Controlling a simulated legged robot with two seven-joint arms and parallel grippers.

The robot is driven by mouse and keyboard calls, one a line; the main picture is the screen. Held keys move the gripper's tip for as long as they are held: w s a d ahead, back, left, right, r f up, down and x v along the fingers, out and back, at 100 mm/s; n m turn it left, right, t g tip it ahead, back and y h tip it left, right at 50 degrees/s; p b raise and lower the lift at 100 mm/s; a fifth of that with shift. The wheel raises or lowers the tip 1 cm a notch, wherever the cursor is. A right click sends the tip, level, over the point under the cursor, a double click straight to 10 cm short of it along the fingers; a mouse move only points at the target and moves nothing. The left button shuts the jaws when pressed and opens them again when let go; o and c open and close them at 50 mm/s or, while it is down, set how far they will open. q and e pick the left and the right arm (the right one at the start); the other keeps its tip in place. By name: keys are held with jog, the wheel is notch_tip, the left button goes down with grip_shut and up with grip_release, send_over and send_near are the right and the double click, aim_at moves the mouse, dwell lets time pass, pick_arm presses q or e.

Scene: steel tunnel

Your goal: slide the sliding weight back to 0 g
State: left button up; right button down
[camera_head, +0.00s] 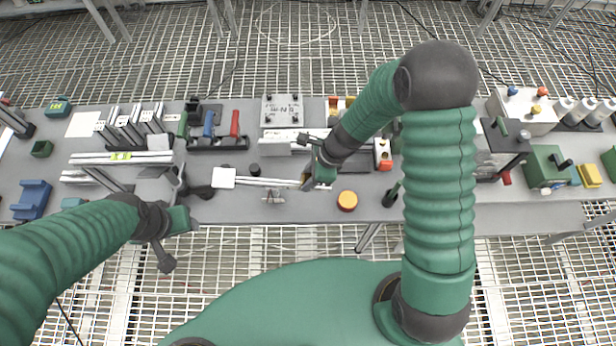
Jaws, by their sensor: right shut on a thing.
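A small balance with a pale square plate (223,178) and a pale double beam (268,182) stands near the front middle of the grey bench. The beam runs right from the plate to my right gripper (309,181). That gripper is shut at the beam's right end on a small brownish piece (304,182), seemingly the sliding weight. The gripper hides most of it, and no scale marks can be read. My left gripper (184,219) hangs at the bench's front edge, left of the balance and apart from it. Its jaw opening cannot be made out.
An orange round button (347,200) stands just right of my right gripper. A dark upright handle (392,194) is farther right. Red and blue levers (235,124) and a metal plate block (283,110) stand behind the balance. The grating floor in front is clear.

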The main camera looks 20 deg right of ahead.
aim_at(279, 182)
jog(key=shift+w+a+r, duration=0.1)
jog(key=shift+a, duration=0.15)
jog(key=a+p, duration=0.1)
jog(key=w+a+p, duration=0.1)
jog(key=a, duration=0.1)
jog(key=a+r+p, duration=0.1)
jog(key=a, duration=0.1)
jog(key=shift+w, duration=0.2)
jog(key=shift+a, duration=0.1)
jog(key=c, duration=1.4)
grip_release()
jog(key=shift+o, duration=1.1)
jog(key=shift+w, duration=0.1)
jog(key=shift+o, duration=0.7)
jog(key=shift+a, duration=0.15)
jog(key=shift+w+a, duration=0.1)
jog(key=shift+a, duration=0.1)
jog(key=v, duration=1.6)
jog(key=shift+r+p, duration=0.3)
jog(key=shift+p, duration=0.15)
jog(key=shift+d, duration=0.3)
